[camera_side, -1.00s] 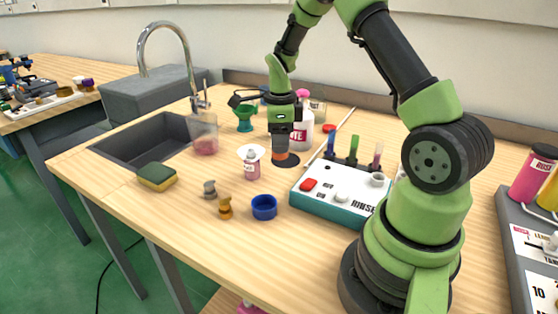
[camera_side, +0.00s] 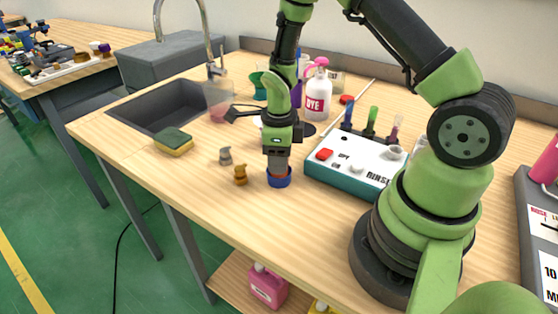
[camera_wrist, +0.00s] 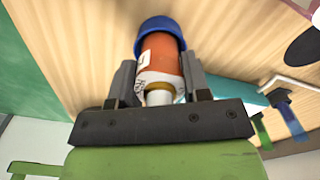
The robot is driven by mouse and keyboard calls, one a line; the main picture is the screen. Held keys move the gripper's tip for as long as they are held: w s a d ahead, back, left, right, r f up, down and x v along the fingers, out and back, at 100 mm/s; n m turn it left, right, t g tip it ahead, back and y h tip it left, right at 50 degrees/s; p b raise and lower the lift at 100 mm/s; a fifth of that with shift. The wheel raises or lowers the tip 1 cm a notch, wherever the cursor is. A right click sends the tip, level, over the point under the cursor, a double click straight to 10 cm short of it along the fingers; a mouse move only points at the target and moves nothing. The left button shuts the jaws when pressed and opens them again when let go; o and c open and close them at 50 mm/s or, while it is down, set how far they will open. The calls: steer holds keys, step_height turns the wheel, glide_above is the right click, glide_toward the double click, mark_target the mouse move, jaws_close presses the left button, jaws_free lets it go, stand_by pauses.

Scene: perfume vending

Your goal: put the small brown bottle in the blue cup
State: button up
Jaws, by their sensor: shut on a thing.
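The small brown bottle (camera_wrist: 159,58), orange-brown with a white label and a pale neck, is held between the two fingers of my gripper (camera_wrist: 160,88). In the side view my gripper (camera_side: 277,160) points straight down over the blue cup (camera_side: 279,181). The blue cup (camera_wrist: 161,23) shows in the wrist view around the bottle's far end. The bottle's lower end appears to be at or inside the cup's mouth; how deep it sits is hidden by the rim and fingers.
Two small stoppers, grey (camera_side: 225,156) and orange-brown (camera_side: 241,175), stand left of the cup. A white and teal rinse machine (camera_side: 352,165) with coloured tubes stands close on the right. A sponge (camera_side: 174,142), the sink (camera_side: 165,106) and a white dye bottle (camera_side: 318,97) are farther off.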

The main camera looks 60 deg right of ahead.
steer(key=shift+f, duration=0.65)
steer(key=shift+f, duration=0.6)
steer(key=o, duration=0.8)
steer(key=shift+w, duration=0.1)
steer(key=shift+o, duration=0.6)
step_height(320, 180, up, 13)
steer(key=shift+r, duration=0.1)
steer(key=s+a+r+n+t+y, duration=0.1)
steer(key=s+a+r+n+t, duration=0.2)
steer(key=s+r+n, duration=0.4)
steer(key=s+a+r+n+t+y, duration=0.1)
steer(key=s+a+r+n+t, duration=0.3)
steer(key=n, duration=1.5)
steer(key=shift+s+a+r+n, duration=0.3)
steer(key=shift+s+a+r, duration=0.35)
steer(key=shift+s+r, duration=1.5)
